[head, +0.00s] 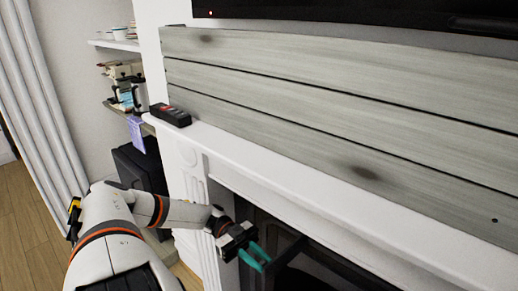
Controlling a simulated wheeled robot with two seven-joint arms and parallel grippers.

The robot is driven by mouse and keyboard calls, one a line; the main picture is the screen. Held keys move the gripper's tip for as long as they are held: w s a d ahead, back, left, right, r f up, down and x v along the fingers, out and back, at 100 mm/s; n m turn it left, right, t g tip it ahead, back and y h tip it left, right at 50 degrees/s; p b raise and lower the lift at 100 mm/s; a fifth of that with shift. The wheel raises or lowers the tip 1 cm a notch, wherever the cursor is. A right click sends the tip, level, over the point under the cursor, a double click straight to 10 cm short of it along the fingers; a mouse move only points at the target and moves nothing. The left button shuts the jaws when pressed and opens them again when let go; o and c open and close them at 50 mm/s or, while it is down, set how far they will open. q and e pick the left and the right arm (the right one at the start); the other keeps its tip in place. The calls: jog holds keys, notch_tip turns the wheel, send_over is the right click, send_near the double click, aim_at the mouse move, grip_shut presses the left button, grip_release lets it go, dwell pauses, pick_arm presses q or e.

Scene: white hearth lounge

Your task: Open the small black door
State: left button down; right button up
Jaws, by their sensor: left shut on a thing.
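The small black door (290,252) is in the fireplace opening under the white mantel, at the lower middle of the head view. It shows as a dark frame, and its lower part runs out of the picture. My left gripper (256,257), with teal fingers, is at the left edge of this dark frame and shut on it. The exact spot of contact is hidden by the fingers. How far the door stands open I cannot tell. My right gripper is not in view.
The white mantel (300,185) juts out just above my left gripper, with a black and red device (171,114) on its left end. Shelves (118,44) with cups and books stand at the left, above a black box (140,165). Wooden floor (25,225) shows at far left.

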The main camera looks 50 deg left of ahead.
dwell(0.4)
pick_arm(q)
jog(key=c, duration=1.3)
grip_release()
